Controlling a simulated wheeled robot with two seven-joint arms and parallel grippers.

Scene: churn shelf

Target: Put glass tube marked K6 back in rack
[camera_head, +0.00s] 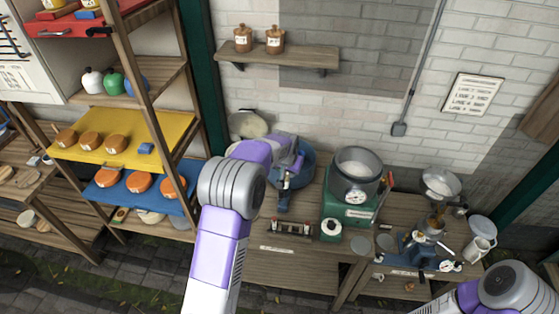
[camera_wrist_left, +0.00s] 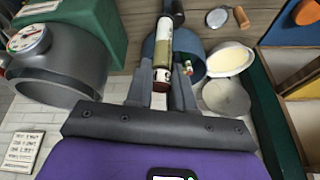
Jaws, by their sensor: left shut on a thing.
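My left gripper (camera_wrist_left: 160,84) is shut on a glass tube (camera_wrist_left: 162,62) in the left wrist view. The tube has a pale label, a greenish-yellow section and a dark red near end; I cannot read its mark. In the head view the left gripper (camera_head: 283,203) is low over the table, in front of the blue tub, and the tube cannot be made out. The small dark rack (camera_head: 290,229) lies on the table just below the gripper, with reddish ends. Only part of my right arm shows at the lower right; its gripper is out of view.
A blue tub (camera_head: 308,172) stands behind the gripper. A shelf unit with a yellow tray (camera_head: 90,155) stands left. The wooden table front (camera_head: 285,268) is mostly clear.

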